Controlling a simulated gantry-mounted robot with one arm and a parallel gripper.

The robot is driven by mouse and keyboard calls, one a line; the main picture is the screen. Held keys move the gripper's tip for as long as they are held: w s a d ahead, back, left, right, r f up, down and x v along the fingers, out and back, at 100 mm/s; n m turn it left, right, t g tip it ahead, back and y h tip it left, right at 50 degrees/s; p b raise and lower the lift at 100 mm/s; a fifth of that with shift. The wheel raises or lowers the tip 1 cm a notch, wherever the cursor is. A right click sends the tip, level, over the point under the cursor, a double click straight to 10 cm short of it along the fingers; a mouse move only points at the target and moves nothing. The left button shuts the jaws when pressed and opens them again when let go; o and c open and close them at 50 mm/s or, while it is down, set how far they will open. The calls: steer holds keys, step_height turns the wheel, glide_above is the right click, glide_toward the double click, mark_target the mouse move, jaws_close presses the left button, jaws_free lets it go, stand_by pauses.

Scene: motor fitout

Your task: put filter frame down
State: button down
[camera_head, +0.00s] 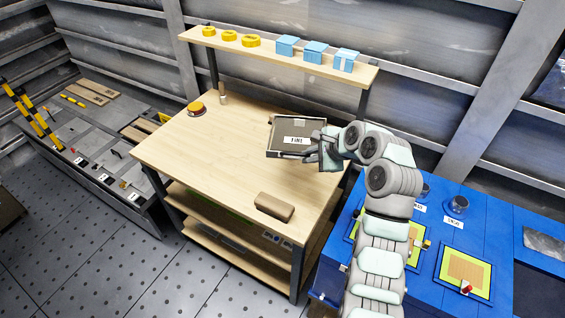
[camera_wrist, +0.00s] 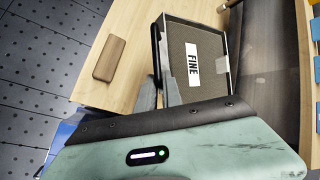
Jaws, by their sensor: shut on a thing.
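The filter frame (camera_head: 290,137) is a flat dark grey square panel with a light rim and a white label. In the wrist view the filter frame (camera_wrist: 203,88) shows the label "FINE". My gripper (camera_head: 318,150) is shut on its right edge in the head view. The frame is over the right back part of the wooden workbench (camera_head: 200,150). I cannot tell whether it touches the bench top. In the wrist view my gripper's fingers (camera_wrist: 160,92) are at the frame's near left corner, and the gripper body hides part of that edge.
A brown block (camera_head: 274,206) lies near the bench's front right. A red and yellow button (camera_head: 196,109) sits at the back left. A shelf (camera_head: 300,62) with yellow rings and blue boxes stands above the back. A blue table (camera_head: 480,225) is at right. The bench's middle is clear.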

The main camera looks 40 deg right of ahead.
steer(key=shift+w+a+f+b, duration=0.1)
steer(key=shift+f+b, duration=0.5)
steer(key=shift+f, duration=4.25)
steer(key=shift+w+a+f+b, duration=0.1)
steer(key=shift+f+b, duration=0.45)
steer(key=shift+f, duration=4.35)
steer(key=c, duration=1.5)
jaws_free()
steer(key=p+v, duration=0.1)
steer(key=v, duration=1.1)
steer(key=shift+p, duration=0.35)
